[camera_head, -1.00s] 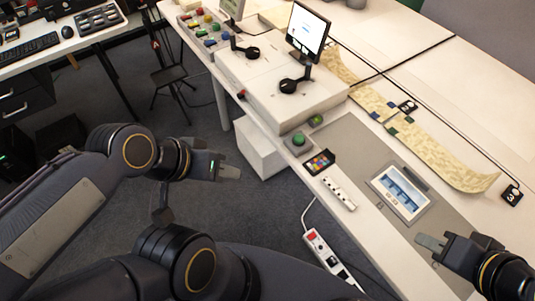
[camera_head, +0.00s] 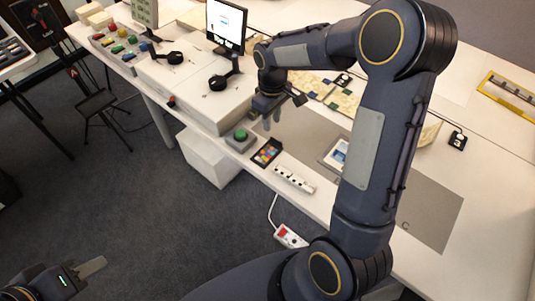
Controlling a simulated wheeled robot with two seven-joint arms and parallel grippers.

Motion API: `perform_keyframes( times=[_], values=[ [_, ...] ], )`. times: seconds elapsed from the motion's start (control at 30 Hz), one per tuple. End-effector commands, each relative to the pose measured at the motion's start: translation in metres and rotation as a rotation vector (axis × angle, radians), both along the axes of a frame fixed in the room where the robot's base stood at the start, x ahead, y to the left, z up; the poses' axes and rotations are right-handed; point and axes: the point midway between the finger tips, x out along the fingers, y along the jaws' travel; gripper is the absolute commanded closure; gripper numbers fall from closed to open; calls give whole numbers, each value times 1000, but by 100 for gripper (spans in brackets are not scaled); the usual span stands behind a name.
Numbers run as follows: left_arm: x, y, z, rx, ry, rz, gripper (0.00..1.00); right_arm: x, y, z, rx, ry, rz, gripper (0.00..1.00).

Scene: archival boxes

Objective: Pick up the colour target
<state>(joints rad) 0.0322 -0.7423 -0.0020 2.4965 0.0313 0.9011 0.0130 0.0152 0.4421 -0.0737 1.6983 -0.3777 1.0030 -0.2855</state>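The colour target (camera_head: 267,152) is a small black-framed card with bright coloured patches. It lies on the desk near its front edge, between a green push button and a white strip. My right gripper (camera_head: 272,120) points down just above and behind the colour target, apart from it. Its two fingers show with a gap between them and nothing in it. My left gripper (camera_head: 92,267) is low at the bottom left, over the floor and away from the desk. Its fingers overlap in this view, so its opening does not show.
The green button box (camera_head: 240,143) is left of the target, and the white strip (camera_head: 294,180) is right. A white raised box (camera_head: 190,88) with a monitor (camera_head: 226,22) stands behind left. My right arm hides part of the tablet-like panel (camera_head: 335,152) and the patterned long piece.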

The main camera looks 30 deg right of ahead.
Motion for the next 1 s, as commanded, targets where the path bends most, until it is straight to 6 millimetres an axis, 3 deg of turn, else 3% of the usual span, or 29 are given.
perform_keyframes(
  times=[0.53,0.87,1.0],
  values=[
    [0,0,-1,0,-1,0,64,0,-4,-71,-1,8,2,71],
    [0,0,-1,0,0,0,64,1,-4,-77,-1,3,1,71],
    [0,0,-1,0,-1,0,64,1,-4,-77,-1,3,1,90]
  ],
)
